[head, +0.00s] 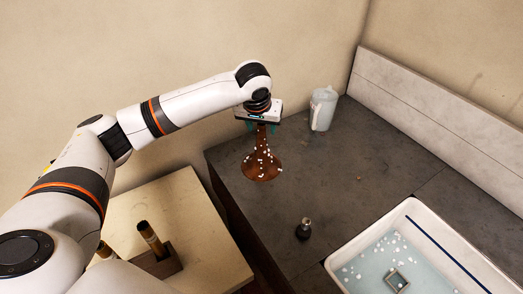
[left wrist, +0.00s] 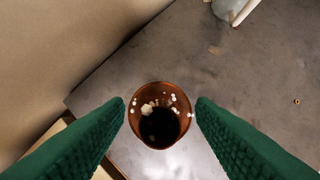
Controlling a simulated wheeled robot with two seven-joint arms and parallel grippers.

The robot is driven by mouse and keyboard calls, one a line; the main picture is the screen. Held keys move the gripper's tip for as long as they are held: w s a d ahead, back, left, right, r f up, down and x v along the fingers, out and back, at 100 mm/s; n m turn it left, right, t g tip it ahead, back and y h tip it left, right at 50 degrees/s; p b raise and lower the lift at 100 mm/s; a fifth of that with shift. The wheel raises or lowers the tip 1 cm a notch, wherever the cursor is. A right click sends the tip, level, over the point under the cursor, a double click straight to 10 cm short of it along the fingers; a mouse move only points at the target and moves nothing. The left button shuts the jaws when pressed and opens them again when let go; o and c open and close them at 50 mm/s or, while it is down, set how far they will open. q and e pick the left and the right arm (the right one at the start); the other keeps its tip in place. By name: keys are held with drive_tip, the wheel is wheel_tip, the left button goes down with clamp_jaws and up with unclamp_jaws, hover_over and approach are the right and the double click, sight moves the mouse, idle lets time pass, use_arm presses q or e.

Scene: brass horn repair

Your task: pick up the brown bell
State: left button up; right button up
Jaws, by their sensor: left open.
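The brown bell (head: 262,168) stands upright on the dark worktop, its wide flare down and its narrow end up, speckled with white bits. In the left wrist view the bell (left wrist: 160,89) shows from above as a brown rim around a dark opening, with pale bits on it. My left gripper (head: 261,129) is right above the bell's narrow end, pointing down. Its green fingers (left wrist: 160,106) are open, one on each side of the bell, with a visible gap at each side. Whether the fingertips reach below the bell's top is hard to tell. My right gripper is not in view.
A white jug (head: 322,107) stands behind the bell to the right. A small dark bottle (head: 304,229) stands nearer the front. A white tray (head: 412,207) with bluish liquid is at lower right. A wooden block (head: 158,264) holds brown-handled items at lower left. A wall runs behind.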

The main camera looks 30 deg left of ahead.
use_arm(q)
drive_tip(key=shift+x, duration=1)
clamp_jaws()
